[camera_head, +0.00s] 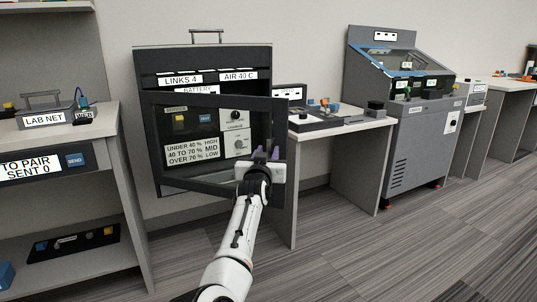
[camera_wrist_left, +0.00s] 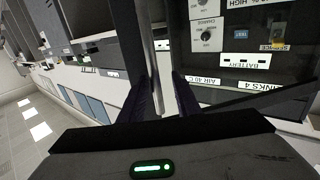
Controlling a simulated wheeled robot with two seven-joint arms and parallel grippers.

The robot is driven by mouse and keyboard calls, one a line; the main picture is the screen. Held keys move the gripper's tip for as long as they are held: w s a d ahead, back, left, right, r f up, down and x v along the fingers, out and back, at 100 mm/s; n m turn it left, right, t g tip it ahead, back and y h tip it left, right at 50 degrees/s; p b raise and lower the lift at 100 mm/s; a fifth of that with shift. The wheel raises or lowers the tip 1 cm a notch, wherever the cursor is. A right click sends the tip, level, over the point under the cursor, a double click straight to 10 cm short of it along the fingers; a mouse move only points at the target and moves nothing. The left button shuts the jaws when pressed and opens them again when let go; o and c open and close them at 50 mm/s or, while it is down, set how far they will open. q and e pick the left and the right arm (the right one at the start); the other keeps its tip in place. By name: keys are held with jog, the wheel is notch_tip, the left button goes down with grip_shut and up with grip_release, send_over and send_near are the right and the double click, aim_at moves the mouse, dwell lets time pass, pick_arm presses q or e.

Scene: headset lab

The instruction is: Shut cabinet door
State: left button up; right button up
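The cabinet (camera_head: 203,58) is a dark box against the wall. Its door (camera_head: 215,103), a dark frame around a clear pane, stands partly open, swung out toward me with its free edge at the right. My left gripper (camera_head: 266,153) is at the lower right part of the door, by the free edge. Its two purple fingers are apart, with a gap between them. Controls and labels show inside the cabinet, upside down there. My right gripper is out of view.
A shelf unit (camera_head: 130,190) with a LAB NET box (camera_head: 43,119) stands at the left. A table (camera_head: 345,131) with devices and a grey console (camera_head: 415,145) stand to the right. The carpeted floor (camera_head: 400,260) at the lower right is clear.

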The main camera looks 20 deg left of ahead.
pick_arm(q)
jog(key=shift+d, duration=0.25)
jog(key=shift+s, duration=0.15)
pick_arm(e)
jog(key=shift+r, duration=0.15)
pick_arm(q)
jog(key=shift+s+p, duration=0.2)
jog(key=shift+p, duration=0.3)
jog(key=s+d+p, duration=0.2)
jog(key=s+p, duration=0.2)
jog(key=s, duration=0.5)
jog(key=shift+s+p, duration=0.2)
jog(key=shift+p, duration=0.2)
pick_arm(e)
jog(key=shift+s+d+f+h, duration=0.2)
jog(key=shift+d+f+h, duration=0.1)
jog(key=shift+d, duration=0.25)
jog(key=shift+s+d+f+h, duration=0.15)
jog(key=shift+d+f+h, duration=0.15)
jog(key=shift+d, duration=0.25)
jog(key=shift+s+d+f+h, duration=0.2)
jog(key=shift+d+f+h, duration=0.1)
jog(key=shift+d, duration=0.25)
